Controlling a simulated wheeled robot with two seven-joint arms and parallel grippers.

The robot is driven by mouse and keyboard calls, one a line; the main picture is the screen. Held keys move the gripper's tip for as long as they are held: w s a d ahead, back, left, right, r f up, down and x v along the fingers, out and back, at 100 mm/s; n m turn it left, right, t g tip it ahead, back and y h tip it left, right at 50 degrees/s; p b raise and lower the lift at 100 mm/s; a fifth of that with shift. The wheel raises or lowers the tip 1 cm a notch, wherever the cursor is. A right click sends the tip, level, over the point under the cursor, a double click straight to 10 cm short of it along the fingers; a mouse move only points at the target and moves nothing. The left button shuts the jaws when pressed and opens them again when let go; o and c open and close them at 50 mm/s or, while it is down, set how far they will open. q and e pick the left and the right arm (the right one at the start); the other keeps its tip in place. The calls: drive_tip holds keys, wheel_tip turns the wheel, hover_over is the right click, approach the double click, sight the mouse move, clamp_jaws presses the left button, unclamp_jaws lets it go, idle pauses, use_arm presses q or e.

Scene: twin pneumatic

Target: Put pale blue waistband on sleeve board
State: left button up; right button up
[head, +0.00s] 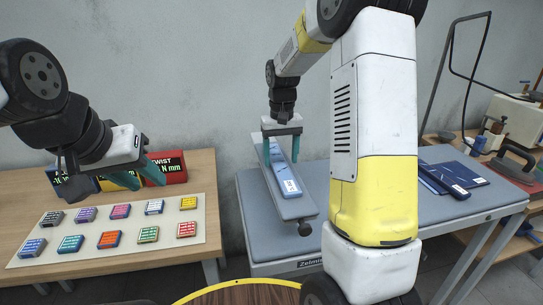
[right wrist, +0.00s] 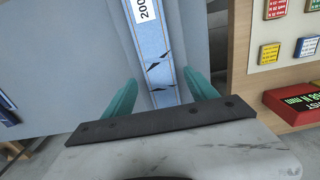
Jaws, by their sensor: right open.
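The pale blue waistband (head: 289,184) is a narrow strip with a white label. It lies lengthwise along the narrow grey sleeve board (head: 303,207), which stands over the ironing table. My right gripper (head: 281,148) is over the far part of the band. In the right wrist view, the open teal fingers of the right gripper (right wrist: 161,100) stand on either side of the waistband (right wrist: 155,55), with visible gaps. Dark marks show on the band between the fingers. My left gripper (head: 137,172) hangs empty over the left table with its fingers apart.
The ironing table (head: 262,238) has dark blue fabric pieces (head: 455,180) at its right. An iron (head: 517,160) stands at the far right. The left table holds a mat (head: 135,248) with several small coloured boxes, and larger boxes (head: 168,168) behind. My right arm hides the table's middle.

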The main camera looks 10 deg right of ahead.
sight(281, 166)
wheel_tip(281, 166, up, 10)
drive_tip(key=s+a+r+t+y, duration=0.1)
drive_tip(key=s+t, duration=0.2)
drive_tip(key=s, duration=0.9)
drive_tip(key=s+a+r+t+y, duration=0.1)
drive_tip(key=s+r+t, duration=0.1)
drive_tip(key=s, duration=1)
drive_tip(key=shift+s+t, duration=0.15)
drive_tip(key=shift+t, duration=0.45)
drive_tip(key=shift+a, duration=0.1)
